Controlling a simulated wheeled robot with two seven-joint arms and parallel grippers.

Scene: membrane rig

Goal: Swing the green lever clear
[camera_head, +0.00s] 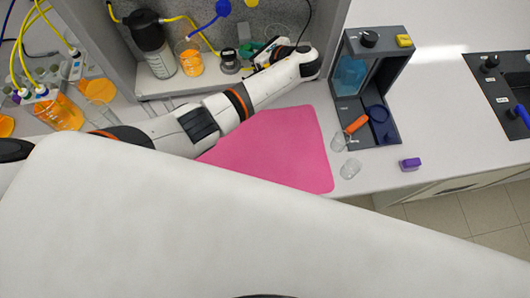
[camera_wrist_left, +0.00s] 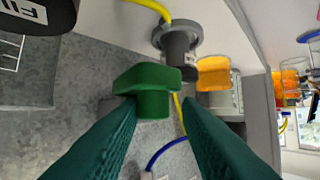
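The green lever (camera_wrist_left: 148,82) shows large in the left wrist view, just ahead of my left gripper (camera_wrist_left: 160,110). The gripper's dark green fingers stand apart, one on each side of the lever's lower part, with a gap visible on the right. In the head view, my left arm reaches over to the back shelf, and the left gripper (camera_head: 264,57) is small and partly hidden by the wrist. A bit of green (camera_head: 249,50) shows beside it there. My right gripper is not in view.
On the shelf stand a black-topped bottle (camera_head: 152,45), an orange-filled beaker (camera_head: 188,60) and a round dark fitting (camera_head: 230,63), with yellow and blue tubes nearby. A pink mat (camera_head: 275,150) lies in front. A dark grey stand (camera_head: 345,105) is to the right.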

